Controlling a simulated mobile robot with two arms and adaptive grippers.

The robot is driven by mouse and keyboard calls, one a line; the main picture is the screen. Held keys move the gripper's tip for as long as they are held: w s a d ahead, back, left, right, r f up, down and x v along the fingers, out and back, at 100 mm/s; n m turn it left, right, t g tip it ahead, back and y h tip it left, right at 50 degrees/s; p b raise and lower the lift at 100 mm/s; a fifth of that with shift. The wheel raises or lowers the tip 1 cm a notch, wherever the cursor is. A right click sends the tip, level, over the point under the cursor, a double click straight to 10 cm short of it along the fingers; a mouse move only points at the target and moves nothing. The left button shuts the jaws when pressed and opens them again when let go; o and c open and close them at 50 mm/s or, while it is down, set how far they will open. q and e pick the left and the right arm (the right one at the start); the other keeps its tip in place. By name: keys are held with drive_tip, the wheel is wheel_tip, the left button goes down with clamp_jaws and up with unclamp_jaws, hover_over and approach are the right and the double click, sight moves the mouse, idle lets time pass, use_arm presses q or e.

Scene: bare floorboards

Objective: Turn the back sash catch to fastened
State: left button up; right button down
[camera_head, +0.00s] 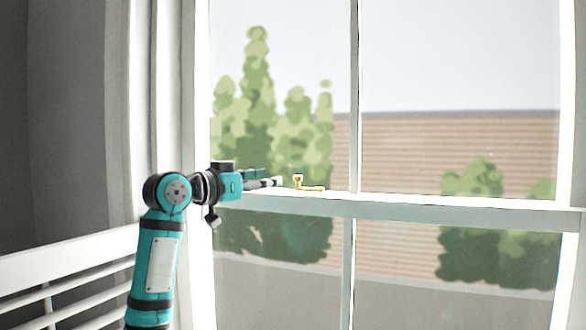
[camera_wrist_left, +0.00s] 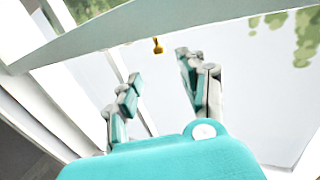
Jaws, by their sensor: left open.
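The brass sash catch (camera_head: 302,185) sits on the window's horizontal meeting rail (camera_head: 430,212), left of the upright glazing bar. Its small knob stands up at the left end, and a flat part runs to the right along the rail. My left gripper (camera_head: 278,182) is just left of the catch in the head view, apart from it as far as I can tell. In the left wrist view the gripper (camera_wrist_left: 158,80) is open and empty, and the catch (camera_wrist_left: 158,46) shows small beyond and between its fingertips. My right gripper is not in view.
A white slatted piece of furniture (camera_head: 68,262) stands at the lower left, beside my left arm. The white window frame (camera_head: 200,120) rises behind the arm.

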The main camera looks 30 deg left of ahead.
sight(295, 177)
use_arm(q)
drive_tip(key=w+p, duration=0.1)
drive_tip(key=w, duration=0.1)
drive_tip(key=w+d+p, duration=0.1)
drive_tip(key=w, duration=0.2)
drive_tip(key=w+p, duration=0.1)
drive_tip(key=w, duration=0.2)
drive_tip(key=shift+d+r+p, duration=0.1)
drive_tip(key=shift+d+p, duration=0.05)
drive_tip(key=shift+p, duration=0.25)
drive_tip(key=shift+w+d, duration=0.15)
drive_tip(key=shift+w, duration=0.45)
clamp_jaws()
